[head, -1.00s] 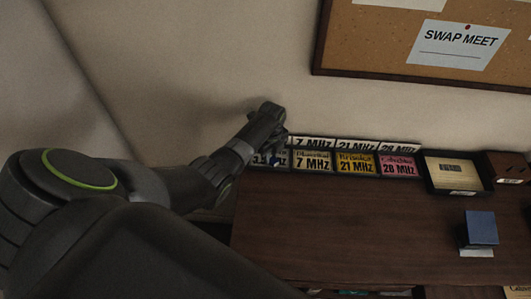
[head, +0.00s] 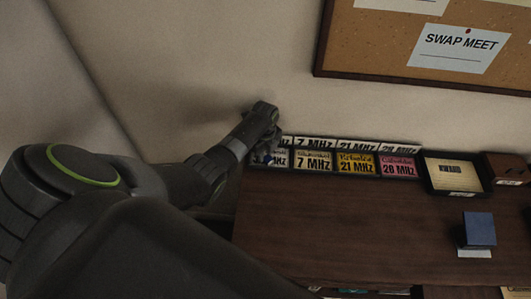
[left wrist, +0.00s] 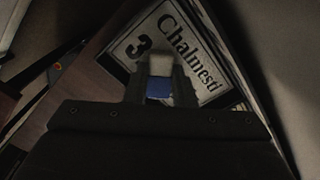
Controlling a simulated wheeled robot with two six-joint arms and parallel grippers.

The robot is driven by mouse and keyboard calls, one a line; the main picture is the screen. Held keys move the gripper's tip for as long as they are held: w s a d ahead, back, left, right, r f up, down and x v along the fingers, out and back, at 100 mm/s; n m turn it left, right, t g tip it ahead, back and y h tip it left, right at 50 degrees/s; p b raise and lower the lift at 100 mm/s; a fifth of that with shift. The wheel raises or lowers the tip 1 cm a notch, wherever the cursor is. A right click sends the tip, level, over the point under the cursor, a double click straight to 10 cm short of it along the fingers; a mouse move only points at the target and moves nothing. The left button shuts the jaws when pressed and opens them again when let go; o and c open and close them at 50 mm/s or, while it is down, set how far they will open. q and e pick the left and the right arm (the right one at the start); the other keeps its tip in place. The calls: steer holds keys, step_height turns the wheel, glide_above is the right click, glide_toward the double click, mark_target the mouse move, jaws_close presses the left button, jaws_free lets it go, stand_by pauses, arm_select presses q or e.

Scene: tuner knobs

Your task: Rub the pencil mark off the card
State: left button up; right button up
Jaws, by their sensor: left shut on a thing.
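My left gripper (head: 266,150) is shut on an eraser with a blue sleeve and a whitish end (left wrist: 158,88). It is at the leftmost card (head: 280,158) of the row at the back of the desk. In the left wrist view this card (left wrist: 190,45) is white, with "Chalmesti" and a large 3 in black. The eraser's whitish end is over the card's face; I cannot tell whether it touches. I cannot make out a pencil mark; the gripper and eraser cover part of the card. My right gripper is not in view.
Cards marked 7 MHz (head: 313,159), 21 MHz (head: 356,163) and 28 MHz (head: 398,167) stand to the right. Beyond are a dark tray (head: 430,186) with a tan card and a brown box (head: 507,167). A blue block (head: 480,228) stands front right. The desk's middle is clear.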

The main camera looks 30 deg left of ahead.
mark_target(265, 156)
arm_select(q)
steer(key=shift+r+p, duration=2.05)
steer(key=shift+r, duration=0.15)
steer(key=shift+r+p, duration=0.35)
steer(key=shift+r, duration=0.35)
